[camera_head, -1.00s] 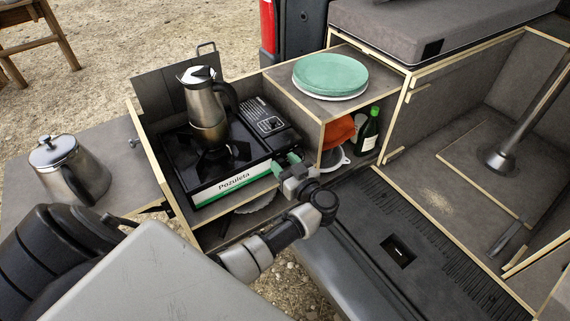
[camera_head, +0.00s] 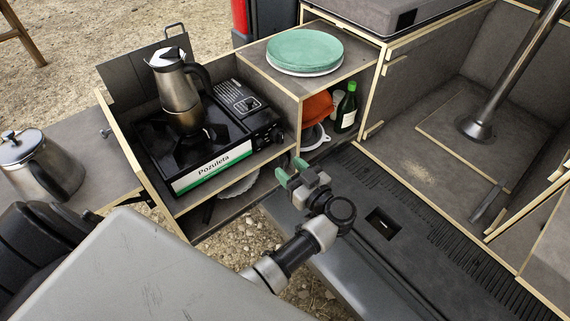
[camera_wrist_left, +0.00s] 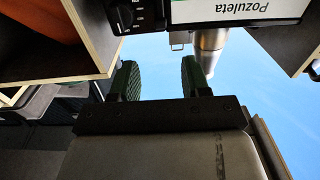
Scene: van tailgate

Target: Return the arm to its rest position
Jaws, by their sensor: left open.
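My left gripper (camera_head: 290,173) is open and empty, in front of the stove's right front corner and the lower shelf. In the left wrist view its two green fingers (camera_wrist_left: 157,82) stand apart with nothing between them. A gas stove (camera_head: 207,150) marked "Pozuleta" sits in the kitchen box, and a steel moka pot (camera_head: 178,88) stands upright on its burner. The stove's front label also shows in the left wrist view (camera_wrist_left: 235,10). My right gripper is not in view.
A steel kettle (camera_head: 40,170) stands on the side table at left. Green plates (camera_head: 305,50) lie on the cabinet top. A metal table leg (camera_head: 510,75) rises at right. The van floor (camera_head: 400,190) ahead is mostly clear.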

